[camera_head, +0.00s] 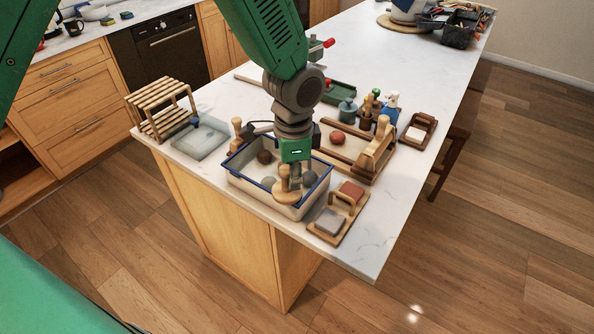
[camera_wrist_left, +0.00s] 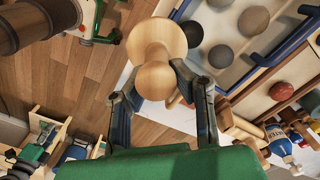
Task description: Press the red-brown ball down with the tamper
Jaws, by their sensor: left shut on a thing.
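My left gripper (camera_head: 291,173) is shut on the tamper (camera_head: 288,195), a pale wooden disc with a knob handle. The tamper hangs in front of the tub's near side in the head view. In the left wrist view my left gripper (camera_wrist_left: 155,76) has a finger on each side of the tamper (camera_wrist_left: 157,38). The red-brown ball (camera_head: 337,137) sits on a wooden-framed board (camera_head: 350,156), right of and farther back than the tamper; the ball also shows in the left wrist view (camera_wrist_left: 281,91). The tamper and ball are apart. My right gripper is not in view.
A blue-rimmed tub (camera_head: 239,180) with several clay balls is under and behind the tamper. A wooden tray (camera_head: 325,238) with clay blocks lies at the front right. Bottles (camera_head: 390,103) and a wooden roller (camera_head: 381,138) stand near the ball. A slatted rack (camera_head: 160,104) is left.

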